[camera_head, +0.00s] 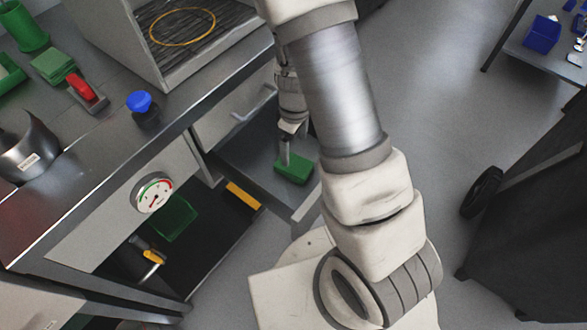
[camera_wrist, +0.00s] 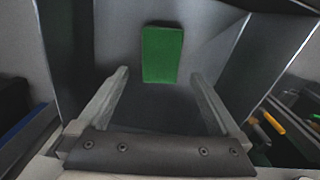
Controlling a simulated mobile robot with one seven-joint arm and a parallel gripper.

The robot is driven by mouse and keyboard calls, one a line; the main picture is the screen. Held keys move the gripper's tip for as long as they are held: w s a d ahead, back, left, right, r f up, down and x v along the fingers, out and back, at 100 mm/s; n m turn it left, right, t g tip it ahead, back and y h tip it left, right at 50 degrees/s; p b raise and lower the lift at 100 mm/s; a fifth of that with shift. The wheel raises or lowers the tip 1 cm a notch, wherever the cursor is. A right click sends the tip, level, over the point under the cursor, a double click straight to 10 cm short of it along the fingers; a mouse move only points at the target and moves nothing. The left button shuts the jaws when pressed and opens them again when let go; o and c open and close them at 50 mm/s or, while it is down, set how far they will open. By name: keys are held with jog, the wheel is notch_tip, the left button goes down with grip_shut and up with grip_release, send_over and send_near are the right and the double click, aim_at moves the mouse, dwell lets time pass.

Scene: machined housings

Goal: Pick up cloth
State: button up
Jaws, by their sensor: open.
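A green cloth (camera_head: 293,168), a flat block-like rectangle, lies in the open drawer under the bench in the head view. In the wrist view the green cloth (camera_wrist: 162,45) lies upper middle on the grey drawer floor, ahead of and between my fingertips. My gripper (camera_wrist: 159,75) is open, with nothing between its fingers. In the head view my gripper (camera_head: 286,156) points down into the drawer, directly over the cloth's left part. The remaining height above the cloth is hard to tell.
The open drawer (camera_head: 305,207) has raised walls around the cloth. The bench (camera_head: 120,140) carries a blue knob (camera_head: 139,101), a red-handled tool (camera_head: 82,87) and a green stack (camera_head: 53,66). A lower drawer holds a green bin (camera_head: 173,218).

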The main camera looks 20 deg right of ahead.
aim_at(294, 164)
notch_tip(294, 164, down, 8)
jog(key=b, duration=0.3)
jog(key=shift+a, duration=0.15)
jog(key=shift+r, duration=0.1)
jog(key=c, duration=1.1)
notch_tip(294, 164, up, 10)
jog(key=p, duration=0.4)
jog(key=o, duration=0.8)
jog(key=c, duration=0.7)
jog(key=shift+r, duration=0.1)
